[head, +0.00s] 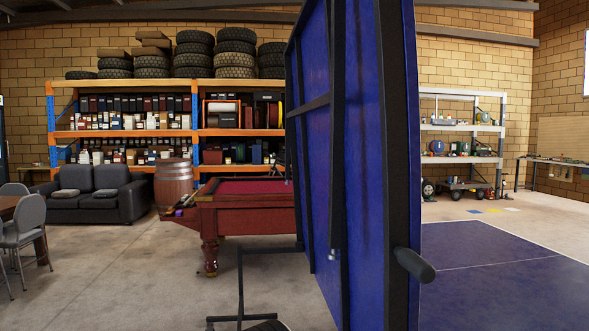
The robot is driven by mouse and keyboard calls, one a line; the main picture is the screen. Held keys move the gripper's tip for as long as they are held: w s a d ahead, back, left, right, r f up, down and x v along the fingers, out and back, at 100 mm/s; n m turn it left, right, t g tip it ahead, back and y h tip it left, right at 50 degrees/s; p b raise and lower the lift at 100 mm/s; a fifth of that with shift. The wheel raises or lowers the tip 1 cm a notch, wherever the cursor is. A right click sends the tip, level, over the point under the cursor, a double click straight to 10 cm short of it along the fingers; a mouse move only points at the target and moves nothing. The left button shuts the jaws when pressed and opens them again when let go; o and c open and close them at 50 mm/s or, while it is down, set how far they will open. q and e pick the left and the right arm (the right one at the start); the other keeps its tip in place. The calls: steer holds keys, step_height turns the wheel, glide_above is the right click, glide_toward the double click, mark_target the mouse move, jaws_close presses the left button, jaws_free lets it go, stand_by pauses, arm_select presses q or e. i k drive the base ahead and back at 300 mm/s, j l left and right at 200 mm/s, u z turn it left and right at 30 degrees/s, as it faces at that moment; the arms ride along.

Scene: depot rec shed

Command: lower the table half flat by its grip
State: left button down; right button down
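The upright table half (365,160) is a tall blue panel with a black frame, standing on edge close in front of me in the head view. Its grip (414,265), a short dark cylinder, sticks out to the right from the lower part of the near frame edge. The other table half (500,272) lies flat and blue with a white line at the right, partly hidden behind the upright panel. Neither of my grippers shows in the head view, and nothing is seen touching the grip.
A red pool table (245,203) stands behind the upright half at the left. A thin black undercarriage leg (240,285) reaches the floor left of the panel. A grey chair (27,235) and a dark sofa (97,192) are further left. Open concrete floor (130,280) lies at the front left.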

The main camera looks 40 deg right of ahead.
mark_target(374, 285)
steer(key=k+l+z, duration=0.3)
steer(key=l, duration=1.25)
steer(key=l+z, duration=0.25)
steer(key=l, duration=1.3)
